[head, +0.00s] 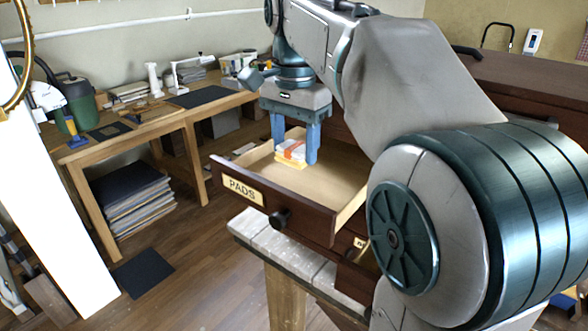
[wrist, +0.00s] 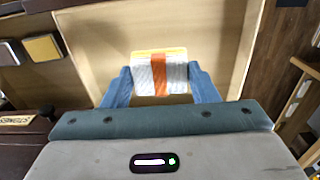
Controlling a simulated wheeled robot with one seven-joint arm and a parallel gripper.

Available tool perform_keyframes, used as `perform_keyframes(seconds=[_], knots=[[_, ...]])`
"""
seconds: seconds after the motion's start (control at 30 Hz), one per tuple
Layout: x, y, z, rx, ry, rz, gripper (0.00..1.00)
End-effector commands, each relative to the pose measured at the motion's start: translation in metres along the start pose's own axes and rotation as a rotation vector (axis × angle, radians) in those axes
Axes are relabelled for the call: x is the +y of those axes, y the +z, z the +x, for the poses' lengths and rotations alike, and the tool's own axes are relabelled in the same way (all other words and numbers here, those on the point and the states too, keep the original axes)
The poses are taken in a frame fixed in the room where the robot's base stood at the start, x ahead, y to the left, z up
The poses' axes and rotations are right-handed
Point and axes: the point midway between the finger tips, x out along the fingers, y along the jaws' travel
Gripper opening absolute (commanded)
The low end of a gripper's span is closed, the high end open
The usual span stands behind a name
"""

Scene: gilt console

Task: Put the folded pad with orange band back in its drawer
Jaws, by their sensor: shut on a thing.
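The folded pad with the orange band (head: 291,150) is white with a yellowish underside. My gripper (head: 295,155) is shut on it, one blue finger on each side. The pad is inside the outline of the open drawer (head: 238,171), whose front label reads "PADS". In the wrist view the pad (wrist: 160,73) lies between my fingertips (wrist: 160,88), over the pale drawer floor (wrist: 95,58). I cannot tell whether the pad touches the drawer floor.
The drawer's dark front has a round knob (head: 279,218). A pale bench top (head: 300,262) lies below it. A wooden workbench (head: 160,125) with tools stands along the wall at the left. The drawer floor around the pad looks bare.

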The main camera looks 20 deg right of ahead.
Motion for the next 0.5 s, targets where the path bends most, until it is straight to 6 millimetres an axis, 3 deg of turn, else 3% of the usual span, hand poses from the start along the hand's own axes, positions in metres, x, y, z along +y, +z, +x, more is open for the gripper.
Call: perform_keyframes(seconds=[0.5], knots=[[0.000, 0.000, 0.052, 0.000, 0.000, -0.001, 0.35]])
